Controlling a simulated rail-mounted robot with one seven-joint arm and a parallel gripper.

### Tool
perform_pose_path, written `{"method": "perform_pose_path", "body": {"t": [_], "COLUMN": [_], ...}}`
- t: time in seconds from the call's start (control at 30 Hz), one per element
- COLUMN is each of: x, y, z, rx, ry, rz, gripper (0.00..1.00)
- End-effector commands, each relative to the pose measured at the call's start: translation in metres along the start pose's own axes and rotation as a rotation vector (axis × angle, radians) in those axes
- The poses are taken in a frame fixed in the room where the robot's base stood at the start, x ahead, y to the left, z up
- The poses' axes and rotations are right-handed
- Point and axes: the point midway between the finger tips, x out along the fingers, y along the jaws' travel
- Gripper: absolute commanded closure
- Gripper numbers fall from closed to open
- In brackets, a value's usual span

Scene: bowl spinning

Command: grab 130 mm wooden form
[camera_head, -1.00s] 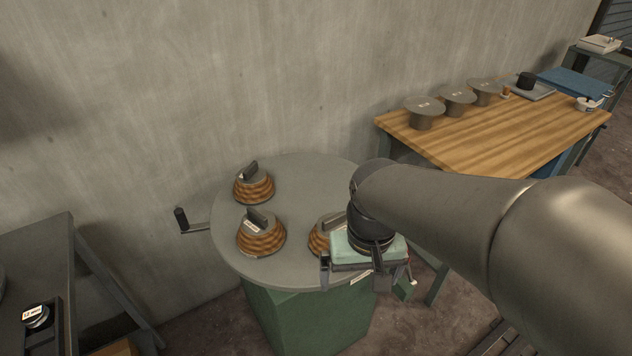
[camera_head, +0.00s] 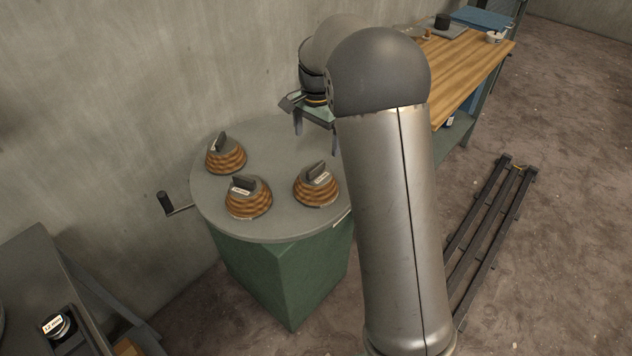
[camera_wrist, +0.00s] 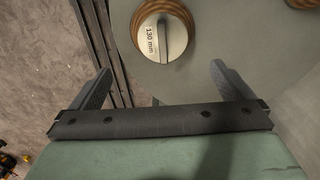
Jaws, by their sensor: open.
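In the wrist view, a round wooden form with a grey metal disc top and a bar handle, labelled "130 mm" (camera_wrist: 162,38), lies ahead of my gripper (camera_wrist: 161,68). My gripper is open and empty, its two fingers spread wide and apart from the form. In the head view my gripper (camera_head: 316,138) is over the far right part of the round table (camera_head: 275,225), partly hidden by my arm. Three ribbed wooden forms stand on the table: a right one (camera_head: 318,190), a front one (camera_head: 248,203) and a back left one (camera_head: 226,160). Their labels are too small to read there.
The round table stands on a green base (camera_head: 290,275) beside the wall, with a crank handle (camera_head: 168,205) at its left. A wooden workbench (camera_head: 470,62) is at the back right. Dark rails (camera_head: 490,225) lie on the floor. A dark bench (camera_head: 45,275) is at the left.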

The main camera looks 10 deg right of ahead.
Motion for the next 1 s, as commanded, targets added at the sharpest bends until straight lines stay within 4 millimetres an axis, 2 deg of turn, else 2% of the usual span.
{"method": "perform_pose_path", "body": {"t": [0.1,0.23,0.53,0.8,1.0], "x": [0.026,0.048,0.071,0.108,0.114], "y": [0.001,0.001,-0.001,-0.004,-0.005], "z": [0.001,0.0,0.0,-0.001,-0.001], "rx": [0.0,0.0,0.0,0.0,-0.001], "ry": [-0.003,-0.002,-0.001,-0.001,0.0], "rz": [0.004,0.002,0.001,0.0,-0.001], "gripper": [0.0,0.0,0.0,0.0,0.0]}}
